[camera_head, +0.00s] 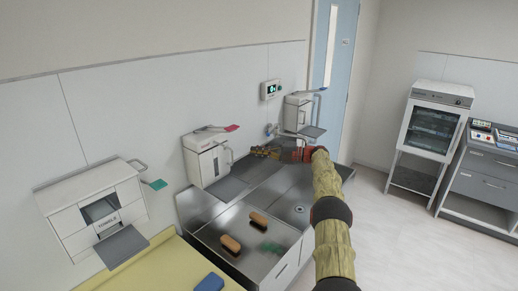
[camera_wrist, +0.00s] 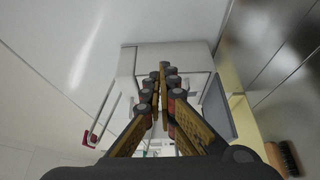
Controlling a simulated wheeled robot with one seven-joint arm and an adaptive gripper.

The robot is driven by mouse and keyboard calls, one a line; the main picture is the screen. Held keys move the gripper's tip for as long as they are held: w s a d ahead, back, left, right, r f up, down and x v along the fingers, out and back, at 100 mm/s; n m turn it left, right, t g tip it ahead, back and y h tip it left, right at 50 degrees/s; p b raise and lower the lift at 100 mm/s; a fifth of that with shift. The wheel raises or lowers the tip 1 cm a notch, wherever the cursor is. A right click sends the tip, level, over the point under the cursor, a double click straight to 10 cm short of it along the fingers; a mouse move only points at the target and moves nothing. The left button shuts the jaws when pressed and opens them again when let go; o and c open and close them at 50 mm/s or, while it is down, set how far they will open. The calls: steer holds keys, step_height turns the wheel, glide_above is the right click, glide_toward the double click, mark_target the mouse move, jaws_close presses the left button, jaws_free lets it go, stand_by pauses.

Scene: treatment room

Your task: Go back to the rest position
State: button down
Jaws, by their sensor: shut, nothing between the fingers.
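My gripper (camera_head: 262,151) is at the end of my arm, which reaches up from the bottom and bends left over the steel sink. It is beside the white wall dispenser with the red-tipped lever (camera_head: 205,158), apart from it as far as I can tell. In the wrist view, the fingers of my gripper (camera_wrist: 163,80) are together with nothing held. Behind them is a white dispenser (camera_wrist: 190,55) with a red-tipped lever at left.
The steel sink (camera_head: 222,222) holds two brown brushes (camera_head: 231,243). A towel dispenser (camera_head: 95,210) hangs at left above a yellow counter (camera_head: 160,265) with a blue item. Another dispenser (camera_head: 298,112) is near the door. A glass-fronted cabinet (camera_head: 432,130) stands right; the floor (camera_head: 400,235) is clear.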

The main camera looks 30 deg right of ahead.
steer(key=shift+w+d+p, duration=0.3)
steer(key=shift+w+d, duration=0.05)
steer(key=shift+d, duration=0.45)
